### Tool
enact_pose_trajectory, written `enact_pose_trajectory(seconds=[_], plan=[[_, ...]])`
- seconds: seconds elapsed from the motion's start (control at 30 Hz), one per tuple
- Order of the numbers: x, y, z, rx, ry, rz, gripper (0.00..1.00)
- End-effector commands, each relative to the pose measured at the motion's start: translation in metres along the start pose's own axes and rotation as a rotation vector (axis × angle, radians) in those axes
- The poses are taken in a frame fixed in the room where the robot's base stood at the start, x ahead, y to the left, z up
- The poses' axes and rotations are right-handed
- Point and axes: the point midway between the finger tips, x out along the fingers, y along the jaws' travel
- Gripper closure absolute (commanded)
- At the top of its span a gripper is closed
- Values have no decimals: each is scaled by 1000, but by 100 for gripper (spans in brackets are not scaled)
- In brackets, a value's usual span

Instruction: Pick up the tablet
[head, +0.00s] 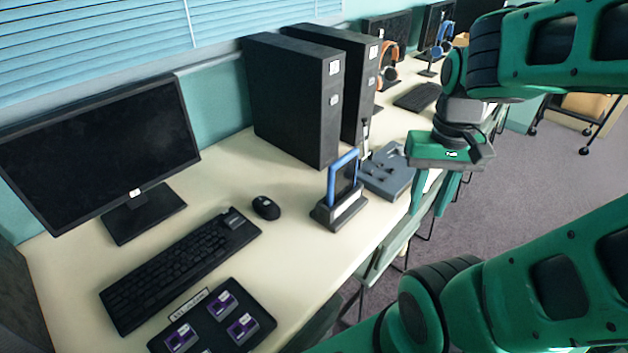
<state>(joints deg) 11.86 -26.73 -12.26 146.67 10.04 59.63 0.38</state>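The tablet (343,174) has a blue frame and a dark screen. It stands upright, leaning slightly, in a dark stand (340,210) near the front edge of the desk. My gripper (432,205) is to the right of the tablet, apart from it, with its fingers pointing down. The two green fingers are spread with nothing seen between them. The gripper is near the desk's front edge.
A grey tray-like box (382,183) sits just right of the tablet. Two black computer towers (295,100) stand behind. A mouse (266,207), keyboard (180,265), monitor (100,150) and black tray (255,293) with purple-topped blocks lie left. Chairs are along the front edge.

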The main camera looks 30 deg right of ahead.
Motion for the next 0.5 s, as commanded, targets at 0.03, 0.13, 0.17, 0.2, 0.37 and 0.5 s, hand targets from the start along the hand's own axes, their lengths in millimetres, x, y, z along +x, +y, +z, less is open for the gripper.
enact_pose_trajectory(seconds=[0.03,0.13,0.17,0.2,0.37,0.5], plan=[[0,0,0,0,0,0,69],[0,0,0,0,0,0,69],[0,0,0,0,0,0,69],[0,0,0,0,0,0,69],[-4,4,7,2,10,-5,62],[-10,-6,-7,43,17,3,62]])
